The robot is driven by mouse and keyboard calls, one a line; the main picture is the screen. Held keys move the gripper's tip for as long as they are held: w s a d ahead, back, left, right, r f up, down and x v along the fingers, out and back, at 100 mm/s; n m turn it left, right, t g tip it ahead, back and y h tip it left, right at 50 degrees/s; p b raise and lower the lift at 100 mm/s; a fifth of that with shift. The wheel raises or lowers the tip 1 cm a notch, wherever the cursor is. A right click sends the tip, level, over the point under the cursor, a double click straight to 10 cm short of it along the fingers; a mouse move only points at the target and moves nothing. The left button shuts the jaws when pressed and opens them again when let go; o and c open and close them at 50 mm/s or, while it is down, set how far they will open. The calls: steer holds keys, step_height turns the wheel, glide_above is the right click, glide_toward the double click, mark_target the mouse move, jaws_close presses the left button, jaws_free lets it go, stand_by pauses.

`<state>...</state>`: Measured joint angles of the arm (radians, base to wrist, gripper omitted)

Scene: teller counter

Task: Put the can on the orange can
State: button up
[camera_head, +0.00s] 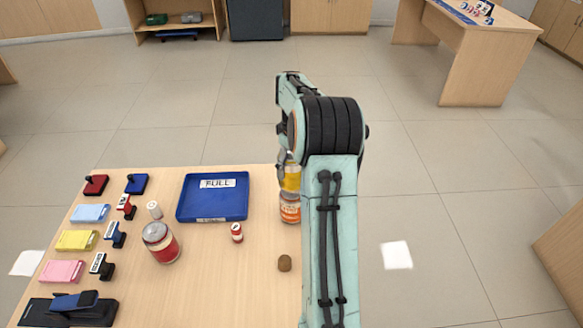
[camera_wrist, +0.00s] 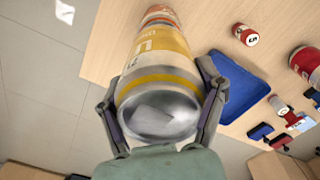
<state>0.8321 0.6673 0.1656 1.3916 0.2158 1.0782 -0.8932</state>
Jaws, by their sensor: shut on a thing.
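A yellow can (camera_head: 292,178) is held upright or nearly so, directly over the orange can (camera_head: 290,210) in the head view. The orange can stands on the table near its right edge, partly hidden by my arm. In the wrist view my gripper (camera_wrist: 160,78) is shut around the yellow can (camera_wrist: 158,60), one finger on each side, with the can's silver end facing the camera. The orange can (camera_wrist: 159,14) shows just beyond its far end. The two cans look lined up; I cannot tell whether they touch.
A blue tray (camera_head: 187,213) labelled FULL lies left of the cans. Stamps, note pads and a black stapler-like tool (camera_head: 68,312) fill the left side.

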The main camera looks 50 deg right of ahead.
steer(key=shift+f, duration=0.65)
steer(key=shift+f, duration=0.15)
steer(key=o, duration=1.2)
